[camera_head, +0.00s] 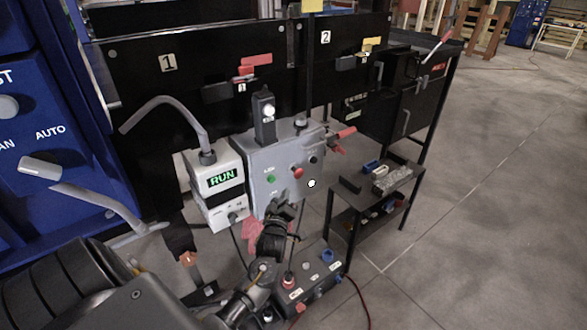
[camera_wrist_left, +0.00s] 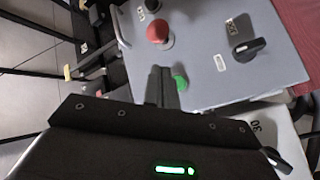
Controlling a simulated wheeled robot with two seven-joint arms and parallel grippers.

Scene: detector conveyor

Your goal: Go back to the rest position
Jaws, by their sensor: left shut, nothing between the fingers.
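My left arm comes in from the lower left of the head view. Its gripper (camera_head: 287,208) is in front of the lower part of a grey control box (camera_head: 268,160). In the left wrist view the gripper's dark fingers (camera_wrist_left: 162,86) are together with nothing between them. They point at the box face, close to a green button (camera_wrist_left: 181,83) and below a red button (camera_wrist_left: 158,32). I cannot tell whether they touch the face. My right gripper is in neither view.
A white unit with a green RUN display (camera_head: 222,178) stands left of the box. A dark button pendant (camera_head: 308,278) is below, near my arm. A small black table (camera_head: 347,186) with parts stands right. Blue machine panels (camera_head: 50,120) are left; open floor (camera_head: 480,200) is right.

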